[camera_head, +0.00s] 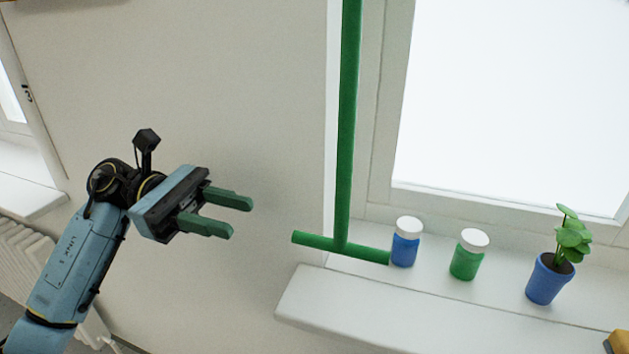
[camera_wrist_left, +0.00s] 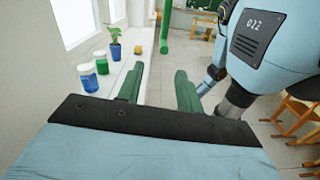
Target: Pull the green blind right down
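A green vertical rod (camera_head: 348,120) hangs in front of the window frame and ends in a short green crossbar (camera_head: 325,246), forming an upside-down T. The blind's cloth is not in view. The rod also shows in the left wrist view (camera_wrist_left: 165,28), beyond the fingertips. My left gripper (camera_head: 241,217) is open and empty, left of the crossbar and apart from it, fingers pointing toward the rod. In the left wrist view, nothing is between its two green fingers (camera_wrist_left: 158,75). My right gripper is not in view.
On the white windowsill (camera_head: 330,303) stand a blue jar (camera_head: 405,249), a green jar (camera_head: 466,262) and a plant in a blue pot (camera_head: 548,281). A yellow object (camera_head: 619,342) lies at the right edge. Bare wall lies behind my left gripper. Wooden chairs (camera_wrist_left: 300,120) stand at right.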

